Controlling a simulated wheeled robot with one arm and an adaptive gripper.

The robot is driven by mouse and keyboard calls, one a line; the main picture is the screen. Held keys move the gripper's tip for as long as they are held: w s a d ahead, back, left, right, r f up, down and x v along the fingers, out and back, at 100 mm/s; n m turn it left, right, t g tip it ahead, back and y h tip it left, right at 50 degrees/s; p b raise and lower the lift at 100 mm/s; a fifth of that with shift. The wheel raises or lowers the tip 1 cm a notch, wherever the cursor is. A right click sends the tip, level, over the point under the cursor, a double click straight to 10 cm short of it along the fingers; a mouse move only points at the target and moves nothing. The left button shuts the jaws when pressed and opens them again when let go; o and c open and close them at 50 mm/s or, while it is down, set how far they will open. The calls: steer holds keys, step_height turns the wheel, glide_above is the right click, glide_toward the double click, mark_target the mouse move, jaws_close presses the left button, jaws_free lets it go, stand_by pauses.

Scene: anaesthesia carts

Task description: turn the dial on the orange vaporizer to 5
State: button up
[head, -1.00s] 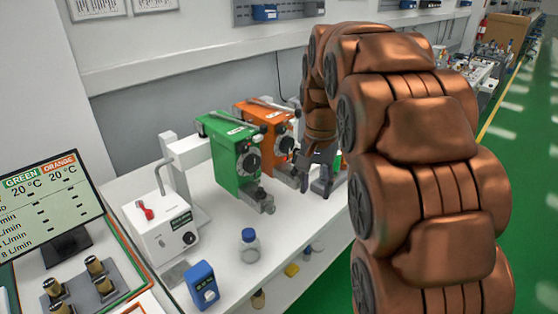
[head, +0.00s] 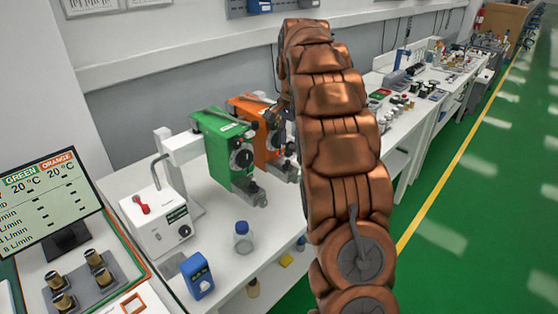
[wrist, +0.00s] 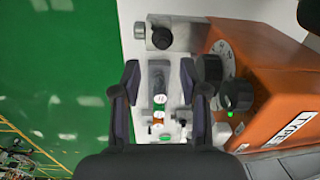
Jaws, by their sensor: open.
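The orange vaporizer (head: 250,108) stands on the bench just right of the green vaporizer (head: 222,142). In the head view my arm hides part of its right side. In the wrist view the orange vaporizer (wrist: 268,75) fills the right side, turned on its side in the picture. Its black dial (wrist: 236,95) and white scale (wrist: 222,58) show there; the setting is too small to read. My gripper (wrist: 160,80) is open and empty, left of the dial and apart from it. In the head view my gripper is hidden behind my arm.
A white box with a red switch (head: 155,213), a clear bottle with a blue cap (head: 243,238) and a blue device (head: 197,275) stand at the front of the bench. A monitor (head: 45,200) is at the left. Green floor (head: 460,230) is free at the right.

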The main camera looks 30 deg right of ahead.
mark_target(288, 162)
steer(key=shift+a+f+p, duration=0.1)
steer(key=shift+f+p, duration=1.05)
steer(key=shift+f, duration=2.35)
steer(key=shift+w, duration=0.1)
jaws_close()
